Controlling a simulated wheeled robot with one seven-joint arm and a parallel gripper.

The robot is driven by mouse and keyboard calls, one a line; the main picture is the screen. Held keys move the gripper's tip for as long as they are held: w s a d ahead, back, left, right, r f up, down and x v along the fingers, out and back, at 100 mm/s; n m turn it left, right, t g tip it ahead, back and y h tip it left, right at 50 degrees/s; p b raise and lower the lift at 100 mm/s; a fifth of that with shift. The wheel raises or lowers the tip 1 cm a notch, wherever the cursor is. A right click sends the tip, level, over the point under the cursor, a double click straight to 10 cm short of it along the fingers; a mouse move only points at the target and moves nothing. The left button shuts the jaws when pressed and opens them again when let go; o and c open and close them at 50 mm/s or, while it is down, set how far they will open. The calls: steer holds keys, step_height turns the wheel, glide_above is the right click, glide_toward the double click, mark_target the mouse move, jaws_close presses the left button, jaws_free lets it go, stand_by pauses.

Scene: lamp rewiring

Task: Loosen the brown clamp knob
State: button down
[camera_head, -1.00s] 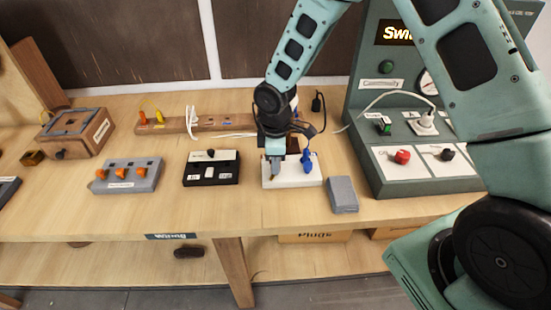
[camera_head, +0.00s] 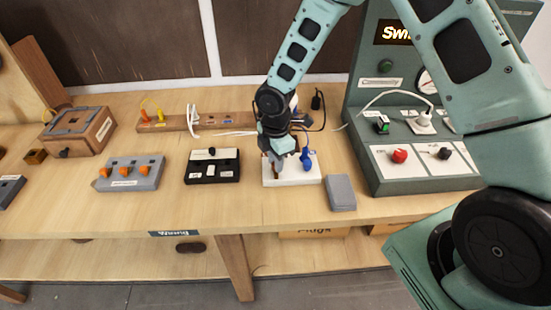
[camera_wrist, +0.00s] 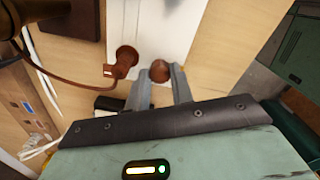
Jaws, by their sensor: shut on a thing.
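The brown clamp knob (camera_wrist: 160,70) is a small round knob on a white block (camera_wrist: 165,25). It sits between the fingertips of my gripper (camera_wrist: 161,78), which is shut on it in the wrist view. A reddish-brown fitting (camera_wrist: 122,64) with a brown cord stands beside it to the left. In the head view my gripper (camera_head: 276,167) is down at the left part of the white block (camera_head: 292,182). There the knob is mostly hidden by the fingers. A blue knob-like piece (camera_head: 306,160) stands on the block's right side.
A black switch box (camera_head: 212,174) lies left of the block, and a grey block with orange levers (camera_head: 129,174) lies further left. A small grey box (camera_head: 341,192) is close on the right. A green test panel (camera_head: 395,187) stands beyond it. Bare table lies in front.

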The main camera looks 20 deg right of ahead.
stand_by(0.3)
steer(key=c, duration=1.2)
jaws_free()
steer(key=shift+r, duration=0.1)
step_height(320, 180, up, 17)
steer(key=b, duration=0.2)
steer(key=shift+r, duration=0.15)
steer(key=s+a+m, duration=0.2)
steer(key=s+m, duration=0.2)
steer(key=s, duration=0.5)
steer(key=s+a+m+b, duration=0.1)
steer(key=s+m, duration=0.3)
steer(key=s, duration=0.5)
steer(key=s+a+r+m, duration=0.1)
steer(key=s+a+m, duration=0.2)
steer(key=s, duration=0.6)
steer(key=shift+a+m+y, duration=0.25)
steer(key=shift+m+y, duration=0.05)
steer(key=shift+m, duration=0.2)
